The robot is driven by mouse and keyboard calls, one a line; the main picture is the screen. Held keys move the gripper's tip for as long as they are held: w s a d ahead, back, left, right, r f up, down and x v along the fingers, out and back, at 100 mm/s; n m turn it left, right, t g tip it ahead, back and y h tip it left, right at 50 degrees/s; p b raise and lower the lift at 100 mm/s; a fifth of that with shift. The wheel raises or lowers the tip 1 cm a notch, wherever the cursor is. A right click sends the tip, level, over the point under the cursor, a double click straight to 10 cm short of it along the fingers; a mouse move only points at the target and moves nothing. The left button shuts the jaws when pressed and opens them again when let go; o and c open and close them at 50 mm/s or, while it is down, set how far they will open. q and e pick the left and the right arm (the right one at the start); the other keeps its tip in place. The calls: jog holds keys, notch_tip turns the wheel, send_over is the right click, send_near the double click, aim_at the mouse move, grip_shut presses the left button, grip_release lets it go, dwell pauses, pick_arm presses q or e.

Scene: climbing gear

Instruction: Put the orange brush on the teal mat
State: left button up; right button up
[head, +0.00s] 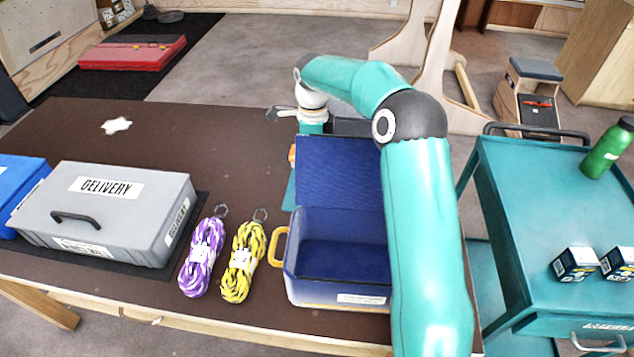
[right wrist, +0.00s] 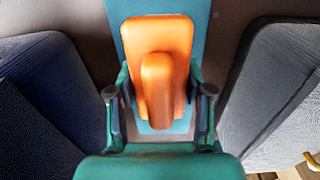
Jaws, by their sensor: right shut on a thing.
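The orange brush (right wrist: 157,70) is between the fingers of my right gripper (right wrist: 160,105), which is shut on its handle. The teal mat (right wrist: 195,15) lies below the brush in the right wrist view. I cannot tell whether the brush touches it. In the head view a strip of the mat (head: 289,194) shows left of the blue case, and a small orange part of the brush (head: 292,154) shows beside the raised lid. My right gripper's fingers are hidden behind that lid in the head view. My left gripper is not in view.
The open blue case (head: 340,225) stands in front of the mat. Purple rope (head: 202,258), yellow rope (head: 243,262) and a grey delivery case (head: 110,215) lie to its left. A teal cart (head: 540,200) with a green bottle (head: 606,150) stands right. The table's back left is mostly clear.

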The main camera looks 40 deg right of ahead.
notch_tip(320, 180, down, 10)
jog(key=shift+r+p, duration=0.1)
jog(key=shift+p, duration=0.3)
jog(key=o, duration=1.2)
notch_tip(320, 180, up, 12)
jog(key=shift+r+b, duration=0.1)
jog(key=shift+b, duration=0.3)
